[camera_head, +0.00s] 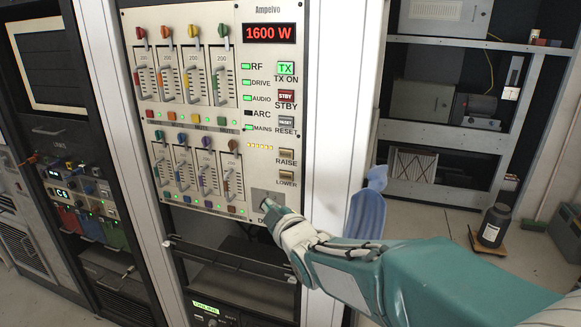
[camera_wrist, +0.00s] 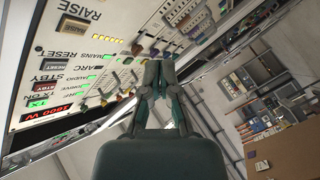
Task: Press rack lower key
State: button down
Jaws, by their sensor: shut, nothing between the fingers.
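The rack panel (camera_head: 222,120) stands upright left of centre in the head view. Its LOWER key (camera_head: 286,177) is a small tan key near the lower right edge, under the RAISE key (camera_head: 286,154). My gripper (camera_head: 268,207) is shut and empty, below and slightly left of the LOWER key. I cannot tell whether its tips touch the panel. In the wrist view my gripper (camera_wrist: 158,68) points at the panel, with the RAISE key (camera_wrist: 73,25) at the upper left. I do not make out the LOWER key in the wrist view.
The red display (camera_head: 269,33) reads 1600 W. TX, STBY and RESET keys (camera_head: 286,120) sit above RAISE. Slider faders (camera_head: 200,170) fill the panel's left part.

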aim_at(286, 176)
jog(key=shift+w+a+y, duration=0.2)
jog(key=shift+w+y, duration=0.1)
jog(key=shift+w, duration=0.2)
jog(key=shift+d, duration=0.1)
jog(key=w+d, duration=0.1)
jog(key=w, duration=0.1)
jog(key=w+d, duration=0.1)
jog(key=w, duration=0.2)
jog(key=w+d, duration=0.1)
jog(key=w, duration=0.2)
jog(key=shift+w, duration=0.1)
jog(key=shift+w, duration=0.1)
dwell(1.2)
jog(key=shift+w+d+r, duration=0.15)
jog(key=shift+w, duration=0.1)
